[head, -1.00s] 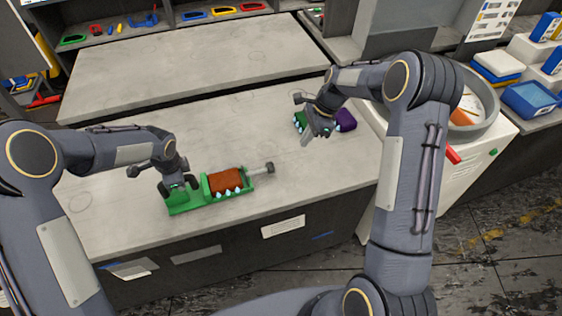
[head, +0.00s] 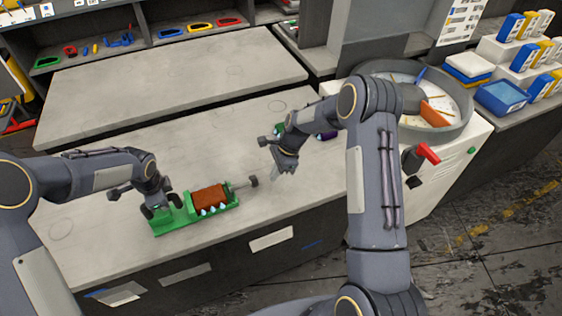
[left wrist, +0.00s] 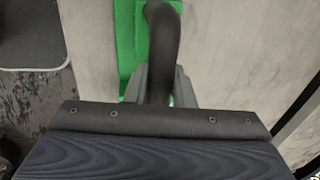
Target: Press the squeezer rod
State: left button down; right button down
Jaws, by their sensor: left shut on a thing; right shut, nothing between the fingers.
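The squeezer (head: 177,226) is a long green frame with a reddish-brown block in it, lying near the bench's front edge. Its grey squeezer rod (head: 241,186) sticks out of the right end and ends in a dark knob. My left gripper (head: 160,210) is shut on the squeezer's dark curved handle at the left end. The left wrist view shows that handle (left wrist: 163,45) above the green base. My right gripper (head: 275,180) is shut and empty, a little to the right of the knob, with a visible gap.
The grey bench (head: 110,180) is clear around the squeezer. Green and purple items (head: 328,135) lie partly hidden behind my right arm. A round bin (head: 450,125) on a white cabinet with a red handle (head: 428,153) stands to the right.

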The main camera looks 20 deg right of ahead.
aim_at(253, 180)
jog(key=shift+w+a+r, duration=0.1)
jog(key=shift+a+r, duration=0.05)
jog(key=shift+a, duration=0.7)
jog(key=shift+w+a+r, duration=0.1)
jog(key=shift+a, duration=0.75)
jog(key=shift+s+a, duration=0.15)
jog(key=shift+a, duration=1.85)
pick_arm(q)
jog(key=shift+d, duration=0.1)
pick_arm(e)
jog(key=shift+d, duration=0.1)
jog(key=d, duration=0.3)
jog(key=shift+s+d, duration=0.1)
jog(key=shift+d, duration=0.2)
jog(key=v, duration=1)
jog(key=shift+d, duration=0.35)
pick_arm(q)
jog(key=c, duration=1.1)
grip_release()
jog(key=shift+c, duration=0.2)
